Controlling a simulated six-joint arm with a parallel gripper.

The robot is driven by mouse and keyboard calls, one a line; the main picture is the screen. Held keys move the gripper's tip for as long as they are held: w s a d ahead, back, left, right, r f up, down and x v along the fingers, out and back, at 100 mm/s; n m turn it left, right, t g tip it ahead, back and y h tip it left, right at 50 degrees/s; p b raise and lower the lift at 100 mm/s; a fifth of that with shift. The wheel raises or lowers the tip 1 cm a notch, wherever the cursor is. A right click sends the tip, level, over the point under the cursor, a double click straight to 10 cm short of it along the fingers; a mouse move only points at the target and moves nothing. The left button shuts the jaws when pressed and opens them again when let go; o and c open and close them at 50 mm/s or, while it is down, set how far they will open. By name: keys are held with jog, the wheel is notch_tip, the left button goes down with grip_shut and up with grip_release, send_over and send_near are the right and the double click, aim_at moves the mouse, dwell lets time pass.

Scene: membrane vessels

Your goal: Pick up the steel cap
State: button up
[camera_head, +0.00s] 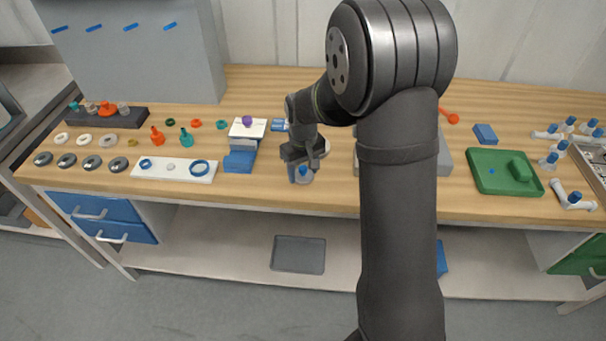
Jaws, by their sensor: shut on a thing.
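My gripper (300,171) is near the front edge of the wooden bench, left of my own large arm links. Its jaws are shut on a small greyish piece with a blue part, which I take to be the steel cap (304,179). The jaws cover much of it, and its exact shape is too small to make out. Whether it touches the bench top or hangs just above it, I cannot tell.
Left of my gripper stand a blue fixture (240,161) with a white top and a white board (178,169) with rings. Several grey rings (67,160) lie farther left. A green tray (494,158) is at right. My arm hides the bench's middle.

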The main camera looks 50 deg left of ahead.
aim_at(306, 168)
jog(key=shift+r, duration=0.5)
jog(key=r, duration=0.3)
jog(key=shift+w+d+r, duration=0.3)
jog(key=shift+d+r, duration=0.05)
jog(key=shift+r, duration=0.05)
jog(key=shift+w+d+r, duration=2.85)
jog(key=shift+d+r, duration=1.7)
jog(key=shift+r, duration=0.55)
jog(key=shift+m, duration=0.3)
jog(key=w+f, duration=0.1)
jog(key=w, duration=0.3)
jog(key=w+f, duration=0.2)
jog(key=w, duration=0.2)
jog(key=w+a+f, duration=0.1)
jog(key=w, duration=0.3)
jog(key=shift+a+f, duration=0.1)
jog(key=shift+f, duration=2.7)
